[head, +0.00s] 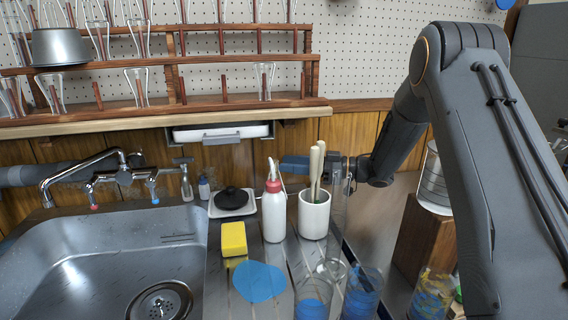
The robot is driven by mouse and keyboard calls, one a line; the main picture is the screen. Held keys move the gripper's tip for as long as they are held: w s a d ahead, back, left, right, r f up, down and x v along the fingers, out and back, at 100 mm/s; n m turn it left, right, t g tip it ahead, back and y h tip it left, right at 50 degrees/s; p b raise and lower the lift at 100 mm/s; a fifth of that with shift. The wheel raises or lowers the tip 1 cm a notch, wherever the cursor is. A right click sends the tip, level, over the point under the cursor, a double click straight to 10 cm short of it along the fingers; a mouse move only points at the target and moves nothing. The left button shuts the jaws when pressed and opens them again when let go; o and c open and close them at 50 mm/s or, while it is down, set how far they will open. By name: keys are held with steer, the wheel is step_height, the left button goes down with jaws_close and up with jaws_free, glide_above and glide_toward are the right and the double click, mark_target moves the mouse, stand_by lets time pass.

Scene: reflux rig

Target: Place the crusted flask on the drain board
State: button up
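The drain board (278,252) is the grooved grey metal surface right of the sink. I cannot pick out the crusted flask with certainty. Clear glassware stands at the board's front right: a vessel with blue at its bottom (313,299), a second blue-tinted one (362,293) and a tall clear tube (338,215). Another glass vessel with yellow and blue in it (432,294) is farther right, partly cut off. My gripper (296,165) reaches left behind the white crock and the wash bottle. Its fingertips are largely hidden, so I cannot tell its opening or whether it holds anything.
A white crock with wooden handles (314,217), a red-capped wash bottle (274,214), a yellow sponge (233,239) and a flat blue piece (259,281) occupy the board. The sink (85,262) lies left. A wooden glassware rack (230,96) hangs above.

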steer(key=s+d+p, duration=0.1)
steer(key=s+d, duration=0.1)
steer(key=d, duration=0.7)
steer(key=shift+d+p, duration=0.2)
steer(key=shift+p, duration=0.1)
